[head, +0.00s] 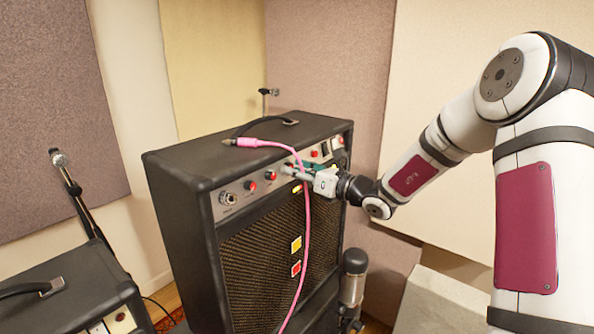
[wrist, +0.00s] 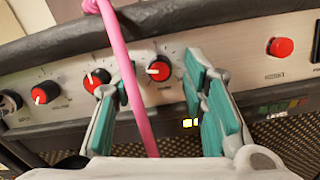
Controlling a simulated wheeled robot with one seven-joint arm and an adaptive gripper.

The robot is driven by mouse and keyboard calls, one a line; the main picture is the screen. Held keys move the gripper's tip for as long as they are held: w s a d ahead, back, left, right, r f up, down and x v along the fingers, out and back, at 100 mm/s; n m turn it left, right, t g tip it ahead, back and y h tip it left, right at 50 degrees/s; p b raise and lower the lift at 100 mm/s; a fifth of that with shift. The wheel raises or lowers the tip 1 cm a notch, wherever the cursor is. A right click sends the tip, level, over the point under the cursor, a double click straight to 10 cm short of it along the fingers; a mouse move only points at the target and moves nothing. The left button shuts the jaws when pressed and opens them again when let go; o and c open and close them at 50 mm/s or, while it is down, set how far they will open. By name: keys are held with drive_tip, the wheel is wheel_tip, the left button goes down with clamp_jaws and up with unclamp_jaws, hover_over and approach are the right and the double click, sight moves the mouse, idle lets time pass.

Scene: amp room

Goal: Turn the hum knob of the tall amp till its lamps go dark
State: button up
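The tall amp (head: 180,205) is a black cabinet with a silver control panel and brown grille. Its red-capped knobs show in the wrist view: a left one (wrist: 45,92), a middle one (wrist: 97,80) and a right one (wrist: 159,70). I cannot read which is the hum knob. My gripper (wrist: 160,85) is open, its green-padded fingers on either side of the right knob; contact is unclear. In the head view my gripper (head: 297,172) is at the panel and hides part of it. A yellow lamp (wrist: 190,123) glows below the panel.
A pink cable (head: 305,230) lies over the amp's top and hangs down past my gripper, crossing the left finger in the wrist view. A red button (wrist: 280,47) is to the right. Microphones (head: 353,275) (head: 60,160) and a smaller amp (head: 70,290) stand nearby.

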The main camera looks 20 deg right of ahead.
clamp_jaws()
drive_tip(key=m+h+p, duration=0.1)
drive_tip(key=m+p, duration=0.2)
drive_tip(key=m, duration=0.2)
drive_tip(key=shift+p, duration=0.3)
unclamp_jaws()
drive_tip(key=shift+s, duration=0.1)
drive_tip(key=v, duration=1.2)
drive_tip(key=shift+a, duration=0.15)
drive_tip(key=shift+f, duration=0.15)
